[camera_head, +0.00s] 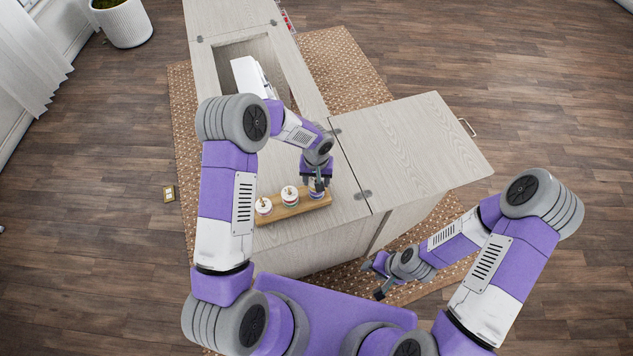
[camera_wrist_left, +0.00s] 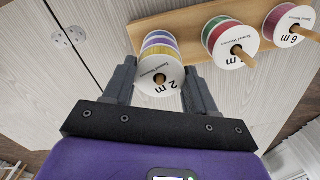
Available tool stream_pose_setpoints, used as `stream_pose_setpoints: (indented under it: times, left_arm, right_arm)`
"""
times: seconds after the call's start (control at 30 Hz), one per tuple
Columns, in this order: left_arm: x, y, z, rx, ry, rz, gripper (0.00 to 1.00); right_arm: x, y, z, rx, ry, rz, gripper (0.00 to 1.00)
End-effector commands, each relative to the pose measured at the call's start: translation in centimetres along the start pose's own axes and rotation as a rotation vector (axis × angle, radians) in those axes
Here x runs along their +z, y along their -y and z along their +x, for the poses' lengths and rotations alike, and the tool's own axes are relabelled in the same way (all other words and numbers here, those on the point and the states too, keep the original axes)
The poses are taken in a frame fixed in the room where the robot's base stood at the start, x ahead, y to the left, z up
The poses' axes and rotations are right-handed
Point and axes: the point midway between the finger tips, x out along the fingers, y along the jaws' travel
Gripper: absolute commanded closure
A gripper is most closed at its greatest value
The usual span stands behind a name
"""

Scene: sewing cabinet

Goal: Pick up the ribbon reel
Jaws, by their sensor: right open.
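The ribbon reel (camera_wrist_left: 159,62), white with purple and yellow bands and marked "2 m", is at one end of a wooden rack (camera_head: 267,215). A peg tip shows in its middle. My left gripper (camera_head: 316,185) reaches down over this end of the rack. In the left wrist view, its fingers (camera_wrist_left: 160,80) are on either side of the reel, very close to it; I cannot tell whether they press on it. My right gripper (camera_head: 373,280) is open and empty, low beside the cabinet.
Two more reels stand on the rack: a green-and-red one (camera_wrist_left: 222,36) and a pink one (camera_wrist_left: 285,22). The rack is on the pale wooden cabinet (camera_head: 300,244). A white sewing machine (camera_head: 247,78) is behind my left arm. The side leaf (camera_head: 415,140) is clear.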

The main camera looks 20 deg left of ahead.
Motion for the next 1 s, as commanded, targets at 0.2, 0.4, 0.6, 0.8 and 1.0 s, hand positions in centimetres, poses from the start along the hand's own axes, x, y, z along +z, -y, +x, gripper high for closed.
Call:
stream_pose_setpoints:
  times: [0.2, 0.4, 0.6, 0.8, 1.0]
  left_arm:
    - [0.0, 0.0, 0.0, 0.0, 0.0, 0.0, 0.73]
    - [-0.1, 0.0, -0.4, 0.0, -0.002, 0.0, 0.73]
    - [-0.2, 0.0, -3.6, 0.001, -0.006, 0.0, 0.73]
    - [-0.1, 0.0, -7.6, 0.001, -0.004, 0.0, 0.73]
    - [0.0, 0.0, -9.8, 0.001, -0.002, 0.0, 0.73]
  right_arm:
    - [0.0, 0.0, 0.0, 0.0, 0.0, 0.0, 0.57]
    - [0.0, 0.0, 0.0, 0.0, 0.0, 0.0, 0.57]
    - [0.0, 0.0, -0.1, 0.0, 0.0, 0.0, 0.57]
    - [0.0, 0.1, -0.2, 0.0, 0.0, 0.0, 0.57]
    - [0.0, 0.1, -0.2, 0.0, 0.0, 0.0, 0.57]
